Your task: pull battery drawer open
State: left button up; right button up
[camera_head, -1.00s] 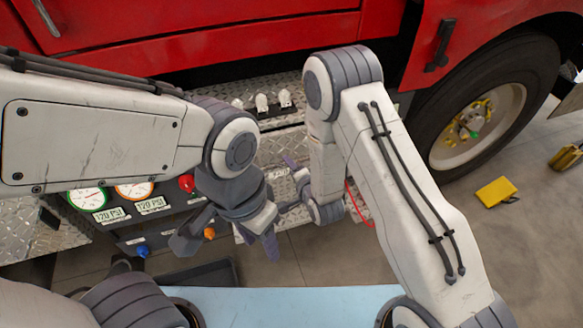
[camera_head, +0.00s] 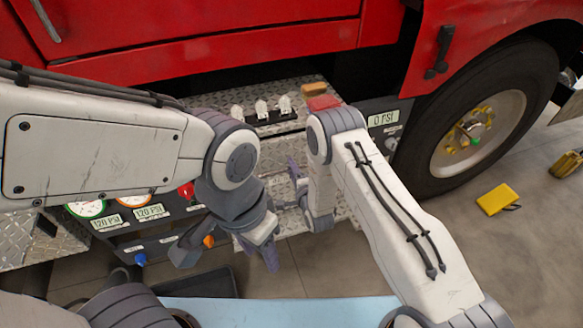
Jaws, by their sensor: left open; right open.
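A diamond-plate bumper (camera_head: 215,98) runs below the red truck body. A lower diamond-plate surface (camera_head: 345,207) shows behind my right wrist; I cannot tell whether it belongs to the battery drawer, and no drawer handle shows clearly. My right gripper (camera_head: 291,186) is open beside that plate, pointing left, partly hidden by its own wrist and the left gripper. My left gripper (camera_head: 228,248) is open, pointing down and toward me, in front of the pump panel's right part. I see nothing held in either gripper.
The pump panel has gauges (camera_head: 86,208), a red knob (camera_head: 186,190), a blue knob (camera_head: 140,259) and an orange knob (camera_head: 208,241). White switches (camera_head: 261,108) stand on the bumper. A yellow object (camera_head: 496,199) lies on the floor.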

jog(key=shift+w+a, duration=0.15)
jog(key=shift+w, duration=0.25)
grip_shut()
jog(key=shift+f, duration=0.1)
dwell(1.1)
